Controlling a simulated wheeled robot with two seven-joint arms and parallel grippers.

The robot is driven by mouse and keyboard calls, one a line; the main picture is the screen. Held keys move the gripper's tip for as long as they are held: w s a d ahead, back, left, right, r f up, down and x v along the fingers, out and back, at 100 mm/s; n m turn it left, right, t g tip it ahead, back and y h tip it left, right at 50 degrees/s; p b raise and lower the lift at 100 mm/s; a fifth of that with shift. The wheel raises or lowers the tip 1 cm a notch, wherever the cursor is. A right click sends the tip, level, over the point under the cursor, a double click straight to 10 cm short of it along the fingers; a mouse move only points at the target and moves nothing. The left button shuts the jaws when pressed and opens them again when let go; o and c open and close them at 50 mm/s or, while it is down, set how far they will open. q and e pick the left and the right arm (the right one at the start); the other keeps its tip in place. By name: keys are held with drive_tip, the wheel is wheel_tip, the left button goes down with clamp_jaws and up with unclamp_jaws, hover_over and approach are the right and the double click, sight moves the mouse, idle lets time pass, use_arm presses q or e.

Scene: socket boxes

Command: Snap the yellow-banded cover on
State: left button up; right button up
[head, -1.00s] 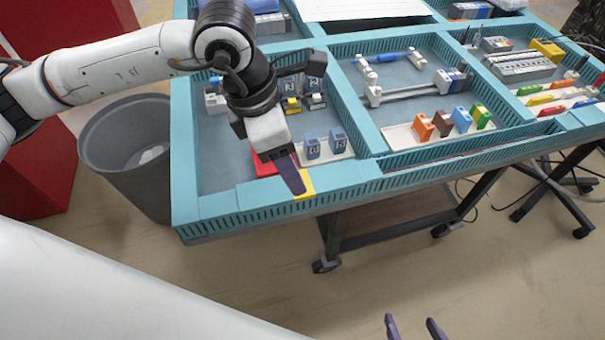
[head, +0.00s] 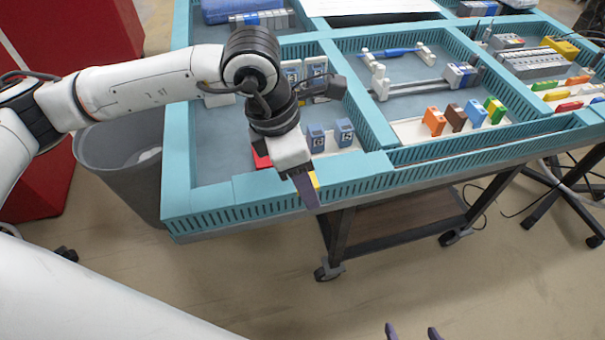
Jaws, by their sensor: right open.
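My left gripper (head: 304,186) points down at the table's front rim, seen nearly edge-on, so its opening does not show. A small yellow patch (head: 316,181) shows right beside its purple finger; I cannot tell whether it is held. Two blue pieces with white icons, one left (head: 316,138) and one right (head: 344,132), stand upright on a pale tray behind it. Farther back, pieces with white faces (head: 317,68) stand partly hidden by my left arm. I cannot make out which piece is the yellow-banded cover. My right gripper (head: 411,333) is open and empty at the bottom edge, over the floor.
A red item (head: 261,158) lies left of the pale tray, partly hidden. Teal slotted walls (head: 375,125) divide the table. The right compartment holds a rail (head: 415,88) and orange (head: 434,121), brown, blue and green blocks. A grey bin (head: 118,160) stands left.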

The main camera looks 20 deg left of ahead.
sight(311, 174)
use_arm(q)
drive_tip(key=c, duration=1.2)
drive_tip(key=shift+r, duration=0.2)
drive_tip(key=shift+r, duration=0.1)
drive_tip(key=shift+r+p, duration=1.2)
drive_tip(key=shift+r, duration=1.2)
